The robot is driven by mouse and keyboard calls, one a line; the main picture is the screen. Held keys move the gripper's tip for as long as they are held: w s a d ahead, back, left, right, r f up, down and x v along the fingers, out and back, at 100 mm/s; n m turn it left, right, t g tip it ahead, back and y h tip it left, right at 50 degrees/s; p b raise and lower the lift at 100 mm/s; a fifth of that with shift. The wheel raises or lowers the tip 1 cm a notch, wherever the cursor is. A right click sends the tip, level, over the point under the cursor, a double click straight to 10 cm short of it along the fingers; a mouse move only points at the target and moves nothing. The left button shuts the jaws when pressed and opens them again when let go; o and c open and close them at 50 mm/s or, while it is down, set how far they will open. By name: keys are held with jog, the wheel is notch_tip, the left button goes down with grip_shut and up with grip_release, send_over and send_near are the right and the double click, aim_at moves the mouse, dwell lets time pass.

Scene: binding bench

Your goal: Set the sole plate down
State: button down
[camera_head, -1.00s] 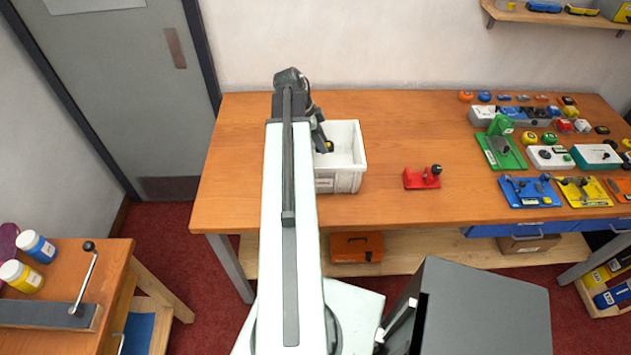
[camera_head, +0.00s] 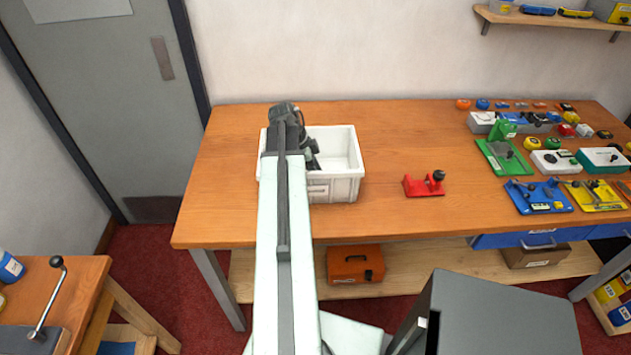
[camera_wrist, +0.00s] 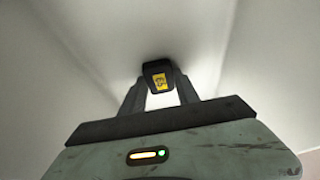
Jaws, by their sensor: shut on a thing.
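A small black piece with a yellow label, taken to be the sole plate (camera_wrist: 158,76), is between my fingertips in the wrist view. My gripper (camera_wrist: 160,92) is shut on it. White walls surround the piece in that view. In the head view my gripper (camera_head: 313,163) reaches down inside the white bin (camera_head: 334,190) at the left of the bench. The held piece is hidden there by my arm and gripper. I cannot tell whether it touches the bin floor.
A red tool (camera_head: 424,185) stands on the wooden bench (camera_head: 420,125) right of the bin, with bare bench between. Several coloured tools and boxes crowd the bench's right end. An orange case (camera_head: 354,263) lies on the shelf below. A side table (camera_head: 75,280) is at lower left.

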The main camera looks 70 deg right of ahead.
jog(key=shift+r, duration=0.15)
jog(key=shift+f, duration=0.2)
jog(key=c, duration=0.9)
grip_release()
jog(key=shift+r, duration=0.15)
jog(key=shift+r+p, duration=0.3)
jog(key=shift+p, duration=0.1)
jog(key=p+v, duration=1)
jog(key=v, duration=0.1)
jog(key=shift+w+r+p, duration=0.2)
jog(key=shift+p, duration=0.1)
